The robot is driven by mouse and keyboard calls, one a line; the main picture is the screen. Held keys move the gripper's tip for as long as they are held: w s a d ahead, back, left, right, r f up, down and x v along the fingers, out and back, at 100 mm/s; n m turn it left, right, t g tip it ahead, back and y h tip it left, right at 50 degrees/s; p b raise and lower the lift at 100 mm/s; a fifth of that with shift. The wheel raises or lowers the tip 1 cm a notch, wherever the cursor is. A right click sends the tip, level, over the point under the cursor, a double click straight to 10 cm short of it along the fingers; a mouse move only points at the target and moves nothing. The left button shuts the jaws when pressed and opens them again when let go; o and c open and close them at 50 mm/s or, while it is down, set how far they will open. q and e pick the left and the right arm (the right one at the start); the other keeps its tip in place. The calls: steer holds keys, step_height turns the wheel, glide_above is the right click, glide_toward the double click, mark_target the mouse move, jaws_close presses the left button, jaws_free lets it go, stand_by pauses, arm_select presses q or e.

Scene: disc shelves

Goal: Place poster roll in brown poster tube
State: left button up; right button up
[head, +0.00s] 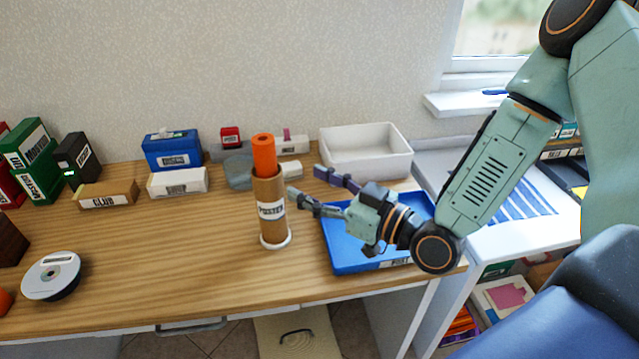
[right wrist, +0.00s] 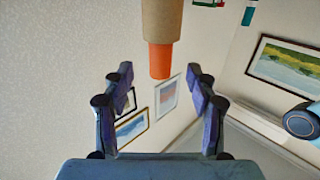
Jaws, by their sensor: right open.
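The orange poster roll (head: 264,152) stands upright in the mouth of the brown poster tube (head: 268,190), with its upper part sticking out. The tube stands on the wooden desk on a pale round base and carries a white "POSTER" label. My right gripper (head: 306,183) is open and empty, just right of the tube, its fingers pointing left towards it. In the right wrist view the picture is upside down; the orange roll (right wrist: 160,61) and the tube (right wrist: 161,18) show between and beyond the spread fingers. The roll's lower part is hidden inside the tube. My left gripper is not in view.
A blue tray (head: 338,259) lies under my right gripper. A white bin (head: 366,158) stands behind it. Labelled boxes, such as a blue box (head: 171,157), line the back. A disc stack (head: 51,276) sits at the left.

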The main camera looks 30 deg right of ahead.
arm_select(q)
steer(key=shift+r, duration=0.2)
arm_select(e)
steer(key=shift+s+d, duration=0.15)
steer(key=shift+s, duration=0.35)
